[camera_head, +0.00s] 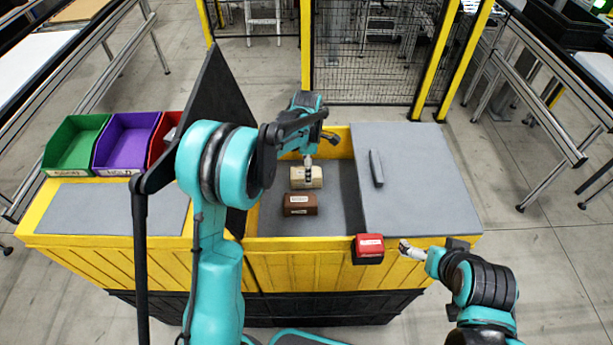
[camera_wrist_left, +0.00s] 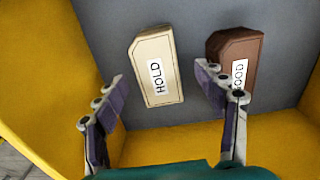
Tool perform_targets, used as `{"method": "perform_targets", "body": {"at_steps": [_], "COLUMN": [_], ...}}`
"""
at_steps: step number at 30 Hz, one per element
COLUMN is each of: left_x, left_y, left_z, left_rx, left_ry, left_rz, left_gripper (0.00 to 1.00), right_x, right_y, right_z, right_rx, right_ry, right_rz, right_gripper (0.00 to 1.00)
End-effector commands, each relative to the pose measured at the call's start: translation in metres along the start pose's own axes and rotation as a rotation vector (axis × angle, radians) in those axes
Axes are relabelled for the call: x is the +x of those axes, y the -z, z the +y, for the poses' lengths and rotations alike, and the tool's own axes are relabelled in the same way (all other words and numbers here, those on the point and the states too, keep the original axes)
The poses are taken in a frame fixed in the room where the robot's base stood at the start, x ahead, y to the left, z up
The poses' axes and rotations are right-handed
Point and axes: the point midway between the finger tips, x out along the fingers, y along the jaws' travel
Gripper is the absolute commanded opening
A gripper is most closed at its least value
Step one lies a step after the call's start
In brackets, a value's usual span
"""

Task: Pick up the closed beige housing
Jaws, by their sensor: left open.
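The closed beige housing (camera_head: 309,177) lies on the grey floor of the yellow pallet box, behind the brown housing (camera_head: 300,204). In the left wrist view the beige housing (camera_wrist_left: 157,64) bears a white HOLD label. My left gripper (camera_head: 308,162) is above it and hides part of it. In the left wrist view the left gripper (camera_wrist_left: 161,82) is open, with a finger to each side of the beige housing's lower end; contact cannot be told. The right finger overlaps the brown housing (camera_wrist_left: 232,52), which is labelled GOOD. My right gripper (camera_head: 408,248) is near the box's front edge.
Yellow walls (camera_head: 290,244) surround the open compartment. A grey lid (camera_head: 415,185) with a handle covers the right side. A dark upright panel (camera_head: 215,105) stands at left, beside green (camera_head: 75,146), purple (camera_head: 126,142) and red bins. A red box (camera_head: 369,246) is at the front edge.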

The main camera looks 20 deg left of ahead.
Motion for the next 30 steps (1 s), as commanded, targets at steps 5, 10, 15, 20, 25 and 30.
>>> {"method": "perform_targets", "body": {"at_steps": [5, 10, 15, 20, 25, 30], "left_x": [0.025, 0.047, 0.048, 0.047, 0.047, 0.047], "left_y": [0.001, 0.001, 0.001, 0.001, 0.001, 0.001], "left_z": [0.003, 0.004, 0.003, 0.003, 0.003, 0.004], "left_rx": [0.0, 0.001, 0.001, 0.001, 0.001, 0.001], "left_ry": [0.0, 0.0, 0.0, 0.0, -0.001, -0.001], "left_rz": [0.0, 0.0, 0.0, 0.0, 0.0, 0.0], "left_gripper": [0.71, 0.71, 0.71, 0.42, 0.11, 0.11], "right_x": [0.006, 0.009, 0.009, 0.009, 0.009, 0.009], "right_y": [-0.004, -0.007, -0.006, -0.006, -0.006, -0.006], "right_z": [0.0, 0.0, 0.0, 0.0, 0.0, 0.0], "right_rx": [0.0, 0.0, 0.0, 0.0, 0.0, 0.0], "right_ry": [0.0, 0.0, 0.0, 0.0, 0.0, 0.0], "right_rz": [0.0, 0.0, 0.0, 0.0, 0.0, 0.0], "right_gripper": [1.0, 1.0, 1.0, 1.0, 1.0, 1.0]}}
